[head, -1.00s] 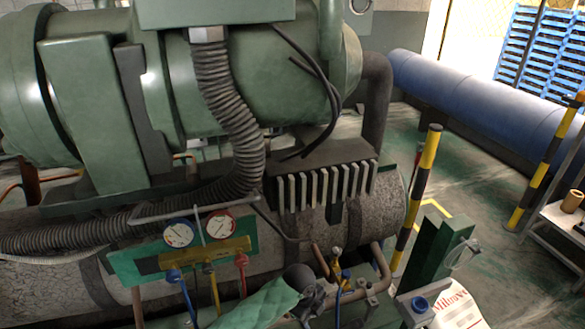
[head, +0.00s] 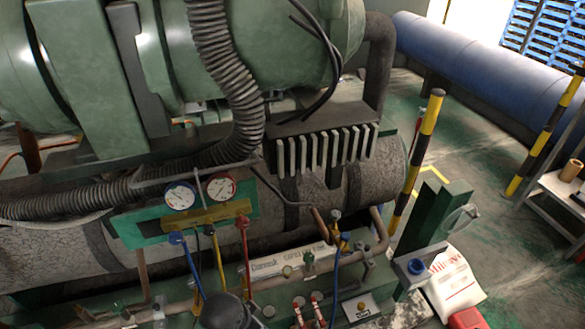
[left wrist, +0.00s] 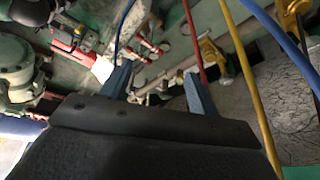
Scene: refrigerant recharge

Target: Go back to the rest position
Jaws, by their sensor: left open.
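My left gripper (left wrist: 156,72) shows in the left wrist view with two blue-grey fingers spread apart and nothing between them. Blue, yellow and red hoses pass close around it in that view. In the head view a dark rounded shape (head: 225,314) is cut off by the bottom edge; I cannot tell whether it is part of my left arm. My right gripper shows in neither view. The gauge manifold (head: 205,215), with two round dials, is mounted on a green plate in front of the grey cylinder. Its blue, yellow and red hoses hang down.
A large green compressor (head: 90,90) and a ribbed dark hose (head: 215,65) fill the upper left. Pipes and valves (head: 337,225) crowd the lower middle. A green post (head: 440,215), a white bag (head: 455,280) and yellow-black posts (head: 420,145) stand right. Open floor (head: 480,165) lies beyond.

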